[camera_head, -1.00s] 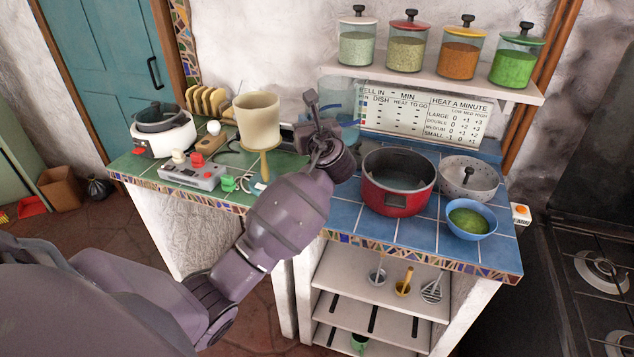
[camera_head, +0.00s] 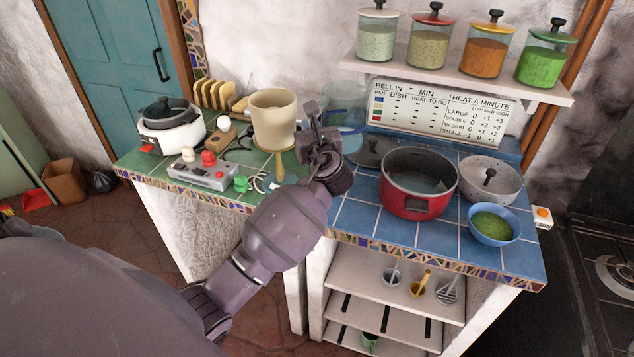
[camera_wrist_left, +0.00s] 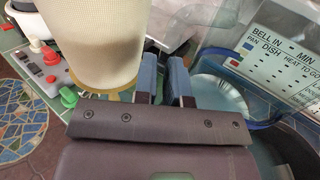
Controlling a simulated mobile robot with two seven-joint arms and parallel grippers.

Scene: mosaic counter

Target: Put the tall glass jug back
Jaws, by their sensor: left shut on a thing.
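The tall glass jug (camera_head: 344,98) is clear with a blue tint and stands at the back of the counter, partly hidden behind my left gripper. In the left wrist view the jug (camera_wrist_left: 218,75) fills the area right of the fingers, and a pale round base shows through it. My left gripper (camera_head: 314,112) is at the jug's near left side, shut on it. The two blue-grey fingers (camera_wrist_left: 163,76) also show in the left wrist view. The exact part between them is hard to see, probably the handle. My right gripper is not in view.
A beige vessel (camera_head: 273,118) stands close left of the gripper. A red pot (camera_head: 416,200), a speckled colander (camera_head: 505,187) and a blue bowl (camera_head: 492,226) are to the right. The shelf (camera_head: 480,84) with jars hangs above. The blue tiles (camera_head: 362,216) in front are clear.

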